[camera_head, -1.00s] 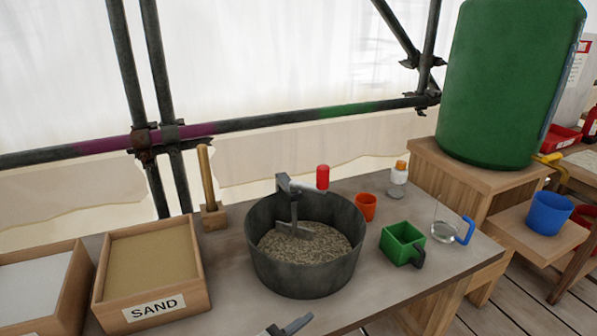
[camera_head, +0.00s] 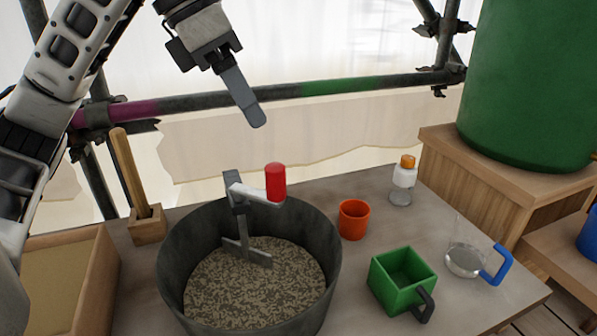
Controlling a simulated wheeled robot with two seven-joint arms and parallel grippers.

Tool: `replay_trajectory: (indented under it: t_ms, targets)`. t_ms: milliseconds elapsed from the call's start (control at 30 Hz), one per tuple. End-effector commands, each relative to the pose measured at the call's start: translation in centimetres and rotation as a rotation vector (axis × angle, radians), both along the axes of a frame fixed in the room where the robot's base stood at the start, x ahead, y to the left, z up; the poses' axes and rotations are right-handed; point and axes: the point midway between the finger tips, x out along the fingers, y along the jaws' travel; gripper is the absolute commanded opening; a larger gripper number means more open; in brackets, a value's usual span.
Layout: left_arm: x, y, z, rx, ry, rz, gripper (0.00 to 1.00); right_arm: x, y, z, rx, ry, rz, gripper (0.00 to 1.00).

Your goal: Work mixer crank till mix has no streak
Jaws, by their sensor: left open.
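The mixer tub (camera_head: 176,262) is a dark grey round tub on the table. The mix (camera_head: 255,287) inside is speckled, with light and dark flecks mingled. A grey paddle (camera_head: 246,250) stands in the mix. The crank (camera_head: 250,193) sits above the tub's back rim, with a red upright handle (camera_head: 275,182) on its right end. My left gripper (camera_head: 252,118) is up in the air above and behind the red handle, apart from it. It is open and empty, with one finger overlapping the other in this view. My right gripper is not in view.
An orange cup (camera_head: 353,219), a green square scoop (camera_head: 402,280), a bottle with orange cap (camera_head: 403,180) and a glass jug with blue handle (camera_head: 467,260) stand right of the tub. A wooden-handled tool in a block (camera_head: 148,225) and a sand box (camera_head: 108,285) are left.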

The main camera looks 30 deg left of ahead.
Motion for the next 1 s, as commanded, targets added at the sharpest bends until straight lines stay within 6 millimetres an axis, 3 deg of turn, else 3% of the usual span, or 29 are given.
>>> replay_trajectory:
  t_ms: [100,267,800,1000]
  targets:
    - [-0.5,2.0,0.7,0.068,-0.022,0.056,0.51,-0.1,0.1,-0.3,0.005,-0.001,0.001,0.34]
    - [-0.2,2.1,-0.6,0.083,-0.023,0.065,0.51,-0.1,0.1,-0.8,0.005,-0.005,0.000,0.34]
    - [3.0,-0.7,-10.8,0.081,-0.020,0.062,0.51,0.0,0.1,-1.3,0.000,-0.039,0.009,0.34]
    - [3.7,-1.4,-13.0,0.080,-0.023,0.062,0.51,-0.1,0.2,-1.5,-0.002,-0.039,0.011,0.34]
